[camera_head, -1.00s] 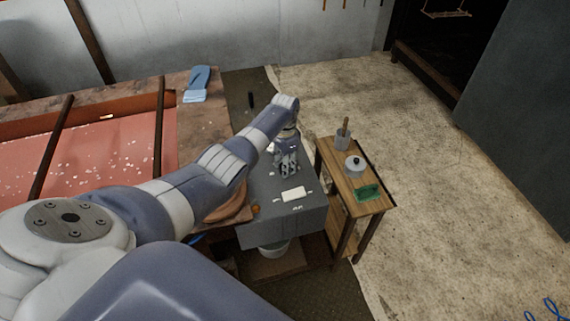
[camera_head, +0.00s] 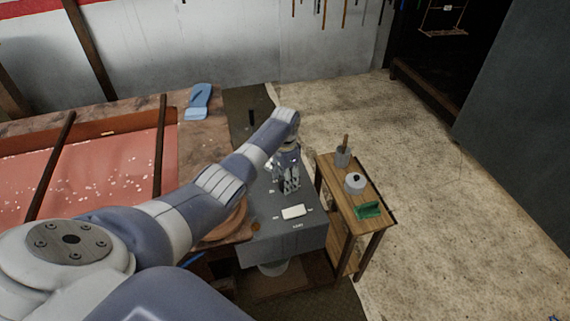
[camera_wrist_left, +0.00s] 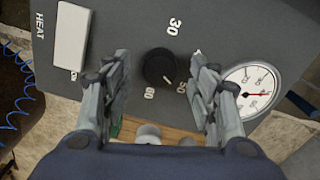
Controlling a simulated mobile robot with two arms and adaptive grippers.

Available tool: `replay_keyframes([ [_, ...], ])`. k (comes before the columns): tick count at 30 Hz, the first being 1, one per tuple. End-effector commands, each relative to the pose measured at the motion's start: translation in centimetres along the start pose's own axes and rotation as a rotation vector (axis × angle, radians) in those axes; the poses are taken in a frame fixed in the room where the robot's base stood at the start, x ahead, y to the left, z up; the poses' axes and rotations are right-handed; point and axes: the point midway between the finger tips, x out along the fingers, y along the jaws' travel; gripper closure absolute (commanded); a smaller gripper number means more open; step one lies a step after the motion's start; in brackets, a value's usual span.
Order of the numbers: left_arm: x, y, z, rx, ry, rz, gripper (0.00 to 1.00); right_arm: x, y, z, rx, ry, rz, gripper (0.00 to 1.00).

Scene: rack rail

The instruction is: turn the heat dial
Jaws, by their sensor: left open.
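The heat dial is a round black knob (camera_wrist_left: 160,67) on a grey panel (camera_wrist_left: 130,20) in the left wrist view. A small light mark shows near its lower edge. White numbers stand around it, among them 30 and 60, and the word HEAT is at the left. My left gripper (camera_wrist_left: 160,82) is open, with one finger to each side of the knob and a gap between each finger and it. In the head view my left gripper (camera_head: 288,186) is over the grey box (camera_head: 262,220) and hides the knob. My right gripper is not in view.
A white-faced gauge (camera_wrist_left: 250,90) with a red needle sits right of the knob, close to a finger. A white plate (camera_wrist_left: 72,35) is at the left. A wooden side table (camera_head: 350,190) with a cup, a lidded pot and a green item stands beside the box.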

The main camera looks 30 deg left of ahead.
Motion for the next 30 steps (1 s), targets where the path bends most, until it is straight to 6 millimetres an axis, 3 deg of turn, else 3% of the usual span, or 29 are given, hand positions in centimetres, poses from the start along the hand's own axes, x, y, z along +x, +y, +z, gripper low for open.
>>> replay_keyframes([
  [9, -6.4, -0.1, 0.0, 0.0, 0.004, -0.003, 0.46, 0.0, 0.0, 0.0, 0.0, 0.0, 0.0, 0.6],
  [15, -9.4, -0.1, 0.0, -0.001, 0.002, -0.002, 0.46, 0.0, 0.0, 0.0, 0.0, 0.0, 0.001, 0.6],
  [30, -10.4, 0.0, 0.1, -0.001, 0.0, -0.001, 0.46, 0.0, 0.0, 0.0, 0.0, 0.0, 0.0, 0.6],
])
